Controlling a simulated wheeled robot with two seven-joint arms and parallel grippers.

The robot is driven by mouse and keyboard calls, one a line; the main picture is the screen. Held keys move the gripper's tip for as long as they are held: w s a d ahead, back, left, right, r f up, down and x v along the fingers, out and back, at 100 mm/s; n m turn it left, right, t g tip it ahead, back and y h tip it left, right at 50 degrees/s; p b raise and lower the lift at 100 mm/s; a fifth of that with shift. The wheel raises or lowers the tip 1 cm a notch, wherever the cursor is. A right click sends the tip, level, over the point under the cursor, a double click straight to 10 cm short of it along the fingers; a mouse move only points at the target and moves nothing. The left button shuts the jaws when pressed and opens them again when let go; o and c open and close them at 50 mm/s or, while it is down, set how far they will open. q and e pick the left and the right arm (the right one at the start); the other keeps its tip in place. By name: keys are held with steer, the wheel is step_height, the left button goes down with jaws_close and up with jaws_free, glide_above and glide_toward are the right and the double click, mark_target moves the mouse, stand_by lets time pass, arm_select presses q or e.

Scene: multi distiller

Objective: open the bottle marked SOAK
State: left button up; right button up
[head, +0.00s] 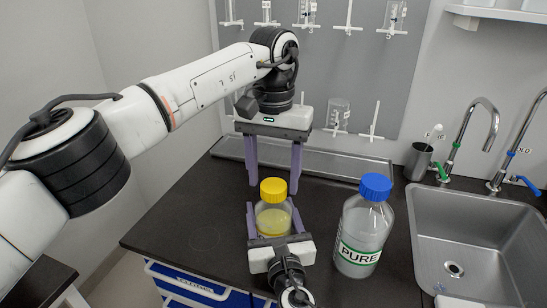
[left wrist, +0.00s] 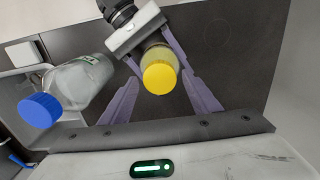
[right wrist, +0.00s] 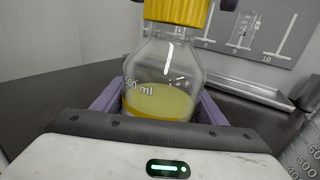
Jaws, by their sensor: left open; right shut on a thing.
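A clear bottle with a yellow cap (head: 273,190) and pale yellow liquid (head: 272,221) stands upright near the counter's front; no SOAK marking is readable. It also shows in the left wrist view (left wrist: 159,78) and the right wrist view (right wrist: 160,95), where "500 ml" is printed on it. My right gripper (head: 273,208) is shut on the bottle's body from the front side. My left gripper (head: 273,188) points down from above, open, its purple fingers on either side of the yellow cap with gaps to it. In the right wrist view, the cap's top is cut off.
A larger clear bottle marked PURE (head: 362,236) with a blue cap (head: 375,187) stands close on the right. Farther right is a sink (head: 480,240) with taps. A metal tray (head: 330,157) and a pegboard (head: 345,75) are behind. The counter's left part is clear.

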arm_select(q)
steer(key=shift+f, duration=0.75)
